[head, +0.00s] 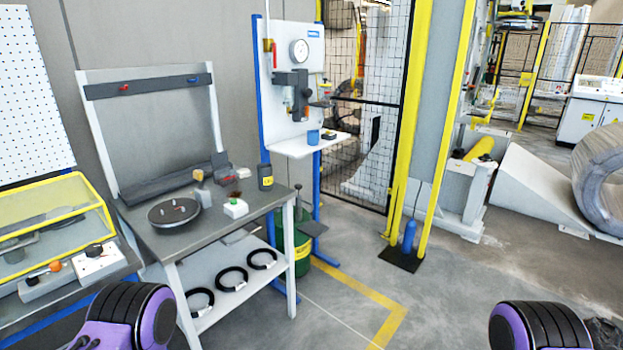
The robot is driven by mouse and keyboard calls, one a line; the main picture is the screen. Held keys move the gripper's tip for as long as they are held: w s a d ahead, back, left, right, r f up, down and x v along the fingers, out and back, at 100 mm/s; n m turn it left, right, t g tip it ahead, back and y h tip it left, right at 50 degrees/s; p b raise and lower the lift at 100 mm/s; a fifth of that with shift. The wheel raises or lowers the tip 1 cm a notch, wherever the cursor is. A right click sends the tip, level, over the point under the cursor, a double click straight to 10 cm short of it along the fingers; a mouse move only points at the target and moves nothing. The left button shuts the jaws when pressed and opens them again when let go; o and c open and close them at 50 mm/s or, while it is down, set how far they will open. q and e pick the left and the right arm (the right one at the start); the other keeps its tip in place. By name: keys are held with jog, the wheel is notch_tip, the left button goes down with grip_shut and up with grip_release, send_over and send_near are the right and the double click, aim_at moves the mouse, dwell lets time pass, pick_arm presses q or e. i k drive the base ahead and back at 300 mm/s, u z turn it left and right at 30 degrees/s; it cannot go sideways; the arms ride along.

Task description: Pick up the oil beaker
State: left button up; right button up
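A small blue beaker (313,137) stands upright on the white shelf (290,150) of the blue-framed station, below the gauge and the dark unit. It is the only beaker-like vessel I can make out; its contents are too small to tell. Only purple and black links of my two arms show at the bottom left and bottom right. Neither gripper can be made out, and both arms are well apart from the beaker.
A grey workbench (222,228) with a round plate (174,212) stands left of the station. A green drum (301,248) is beneath the shelf. A yellow post (408,130) and mesh fence stand right. Open floor lies in front.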

aim_at(265, 175)
jog(key=z, duration=0.65)
jog(key=i, duration=0.9)
jog(key=z, duration=0.45)
jog(key=i, duration=0.85)
jog(key=u, duration=0.8)
jog(key=i, duration=0.8)
jog(key=u, duration=0.75)
